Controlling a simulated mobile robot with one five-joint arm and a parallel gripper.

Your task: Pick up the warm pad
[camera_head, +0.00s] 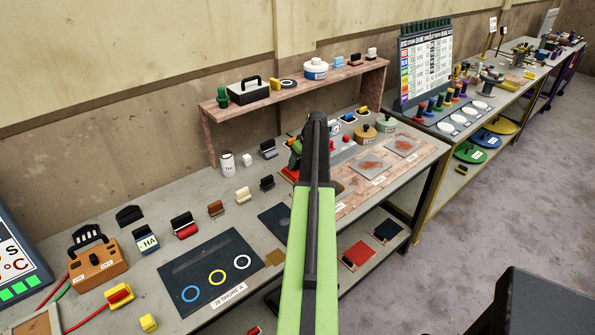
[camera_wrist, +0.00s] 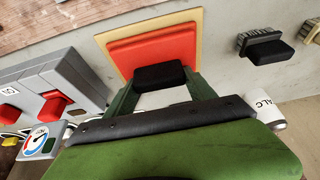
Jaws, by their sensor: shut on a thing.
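The warm pad (camera_wrist: 150,48) is a flat red slab with a black grip (camera_wrist: 160,76) on its near edge, in the upper middle of the wrist view. A tan square shows around and under it. My gripper (camera_wrist: 161,87) is green and has its fingers on either side of the black grip, shut on it. In the head view my gripper (camera_head: 296,155) is at the bench, mostly behind my own arm, and a bit of red (camera_head: 289,173) shows beside it. I cannot tell whether the pad is raised off the tan square.
A grey box with red knobs (camera_wrist: 52,95) and a dial gauge (camera_wrist: 36,139) stand close on the left in the wrist view. A black-handled brush (camera_wrist: 269,50) and a white jar (camera_wrist: 264,111) are on the right. A wooden shelf (camera_head: 345,82) stands behind.

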